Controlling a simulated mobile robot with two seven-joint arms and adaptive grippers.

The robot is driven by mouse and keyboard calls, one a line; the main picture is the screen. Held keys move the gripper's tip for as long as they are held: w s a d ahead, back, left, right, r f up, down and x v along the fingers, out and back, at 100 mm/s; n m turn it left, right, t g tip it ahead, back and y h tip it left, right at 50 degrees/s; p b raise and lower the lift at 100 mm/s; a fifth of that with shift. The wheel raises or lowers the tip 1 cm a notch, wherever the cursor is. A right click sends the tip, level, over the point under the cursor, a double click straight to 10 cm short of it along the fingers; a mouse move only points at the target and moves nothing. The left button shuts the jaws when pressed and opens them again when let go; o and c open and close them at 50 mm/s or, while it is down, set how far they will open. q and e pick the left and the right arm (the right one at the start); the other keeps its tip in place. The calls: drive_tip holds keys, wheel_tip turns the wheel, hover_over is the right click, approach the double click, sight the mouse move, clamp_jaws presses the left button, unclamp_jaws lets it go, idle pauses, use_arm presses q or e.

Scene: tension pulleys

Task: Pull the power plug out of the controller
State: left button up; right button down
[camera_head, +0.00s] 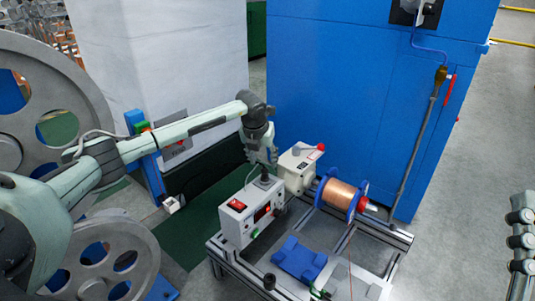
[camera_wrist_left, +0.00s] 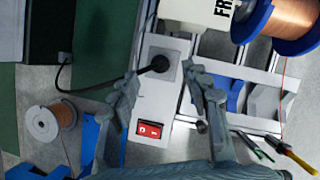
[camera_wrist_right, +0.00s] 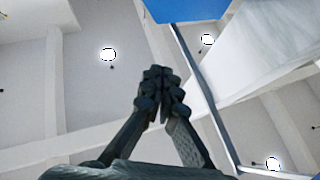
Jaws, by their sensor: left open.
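The controller (camera_head: 237,223) is a white box with a red switch on the frame's left side; its top also shows in the left wrist view (camera_wrist_left: 165,105). The black power plug (camera_wrist_left: 159,63) sits in a grey socket on its top, with a black cable running left. It shows in the head view (camera_head: 264,181) just below my left gripper (camera_head: 262,155). In the left wrist view my left gripper (camera_wrist_left: 163,82) is open, its fingers apart on either side of the plug's line, not visibly touching it. My right gripper (camera_wrist_right: 160,72) has its fingertips together, with nothing visible between them.
A cream box (camera_head: 298,170) with a red knob and a copper wire spool (camera_head: 341,195) stand close beside the controller. A blue cabinet (camera_head: 330,90) stands behind.

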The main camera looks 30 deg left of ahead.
sight(265, 169)
use_arm(q)
drive_tip(key=x, duration=0.2)
drive_tip(key=b+x, duration=0.1)
drive_tip(key=x, duration=0.2)
drive_tip(key=shift+s+f, duration=0.2)
drive_tip(key=shift+f, duration=0.05)
drive_tip(key=shift+w+a+f, duration=0.1)
drive_tip(key=shift+w+f, duration=0.25)
drive_tip(key=shift+f, duration=0.3)
use_arm(e)
drive_tip(key=shift+s+d+r+t, duration=0.3)
drive_tip(key=shift+s+r+t, duration=0.25)
drive_tip(key=shift+s+d+r+t, duration=0.25)
drive_tip(key=shift+s+r+t, duration=0.25)
drive_tip(key=shift+t, duration=0.05)
use_arm(q)
drive_tip(key=shift+c, duration=0.2)
clamp_jaws()
